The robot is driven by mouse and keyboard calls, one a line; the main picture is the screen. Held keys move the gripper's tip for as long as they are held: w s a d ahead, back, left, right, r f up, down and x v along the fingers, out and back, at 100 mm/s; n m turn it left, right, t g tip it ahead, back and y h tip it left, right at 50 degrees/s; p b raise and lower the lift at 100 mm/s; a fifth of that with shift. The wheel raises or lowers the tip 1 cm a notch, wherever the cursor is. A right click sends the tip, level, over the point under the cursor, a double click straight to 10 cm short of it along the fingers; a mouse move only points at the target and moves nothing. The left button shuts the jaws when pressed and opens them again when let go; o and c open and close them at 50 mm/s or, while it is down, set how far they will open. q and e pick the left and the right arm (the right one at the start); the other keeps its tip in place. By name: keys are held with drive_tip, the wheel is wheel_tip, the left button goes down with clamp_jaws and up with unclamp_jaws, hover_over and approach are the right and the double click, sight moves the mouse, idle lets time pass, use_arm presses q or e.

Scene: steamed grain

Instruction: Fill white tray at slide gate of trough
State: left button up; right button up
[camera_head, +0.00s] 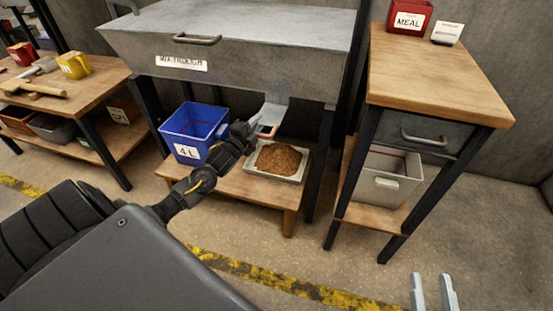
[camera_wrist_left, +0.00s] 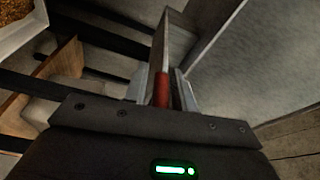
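The grey trough (camera_head: 230,50), labelled MIX TROUGH, stands at the back, with a metal chute (camera_head: 273,113) below it. The white tray (camera_head: 297,180) sits on a low wooden stand beneath the chute, with a heap of brown grain (camera_head: 277,159) in it. In the left wrist view the tray's corner (camera_wrist_left: 27,33) shows at upper left. My left gripper (camera_head: 255,132) is at the chute. In the left wrist view its fingers (camera_wrist_left: 162,90) close on the red grip (camera_wrist_left: 161,92) of the slide gate's metal plate (camera_wrist_left: 160,45). My right gripper (camera_head: 432,292) is open and empty at the lower right.
A blue bin (camera_head: 190,132) marked 4 L stands left of the tray on the low stand (camera_head: 240,189). A side table (camera_head: 430,82) at right holds a red MEAL box (camera_head: 408,18), with a white bin (camera_head: 385,180) below. A workbench (camera_head: 95,85) with tools is at left.

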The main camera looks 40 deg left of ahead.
use_arm(q)
drive_tip(key=shift+o, duration=1.2)
drive_tip(key=shift+w+a+r, duration=0.15)
drive_tip(key=shift+r, duration=0.2)
drive_tip(key=shift+s+f, duration=0.2)
drive_tip(key=shift+s, duration=0.2)
drive_tip(key=s+d+p, duration=0.1)
drive_tip(key=s, duration=0.9)
drive_tip(key=shift+d+f+p, duration=0.2)
drive_tip(key=shift+f+p, duration=0.2)
drive_tip(key=shift+s, duration=0.15)
